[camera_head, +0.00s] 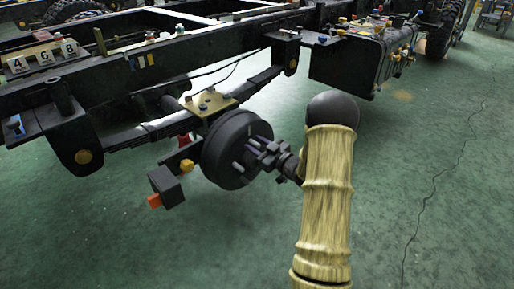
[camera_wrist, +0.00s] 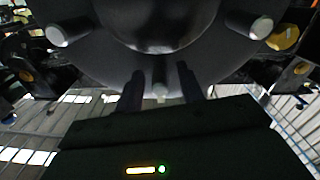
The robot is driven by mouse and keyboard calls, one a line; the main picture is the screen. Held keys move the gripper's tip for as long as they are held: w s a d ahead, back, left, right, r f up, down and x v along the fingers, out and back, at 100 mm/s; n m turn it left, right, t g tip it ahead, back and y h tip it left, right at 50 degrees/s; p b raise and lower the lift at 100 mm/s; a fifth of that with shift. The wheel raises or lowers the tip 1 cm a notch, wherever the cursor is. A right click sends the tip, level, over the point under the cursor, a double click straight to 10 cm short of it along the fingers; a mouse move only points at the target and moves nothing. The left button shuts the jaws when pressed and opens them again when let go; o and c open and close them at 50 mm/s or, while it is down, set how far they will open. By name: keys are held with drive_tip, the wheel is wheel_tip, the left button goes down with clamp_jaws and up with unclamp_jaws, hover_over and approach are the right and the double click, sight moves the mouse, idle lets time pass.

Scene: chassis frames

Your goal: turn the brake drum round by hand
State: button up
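The dark round brake drum (camera_head: 226,138) is mounted on the axle under the chassis frame, with its studded face turned toward my arm. In the wrist view the drum (camera_wrist: 95,55) fills the top, with its hub bulging at the centre. Pale studs stand out at left (camera_wrist: 70,32), at right (camera_wrist: 258,26) and at lower middle (camera_wrist: 160,89). My gripper (camera_head: 258,150) is at the drum's face. In the wrist view its two fingers stand apart on either side of the lower middle stud, with visible gaps; whether the tips touch the drum is unclear.
A black chassis rail (camera_head: 205,45) runs above the drum. A leaf spring and a brass-coloured plate (camera_head: 208,104) sit just over it. A bracket with an orange end (camera_head: 155,201) is at its lower left. A black box (camera_head: 345,62) hangs farther right. The green floor (camera_head: 430,170) is clear at right.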

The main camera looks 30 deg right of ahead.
clamp_jaws()
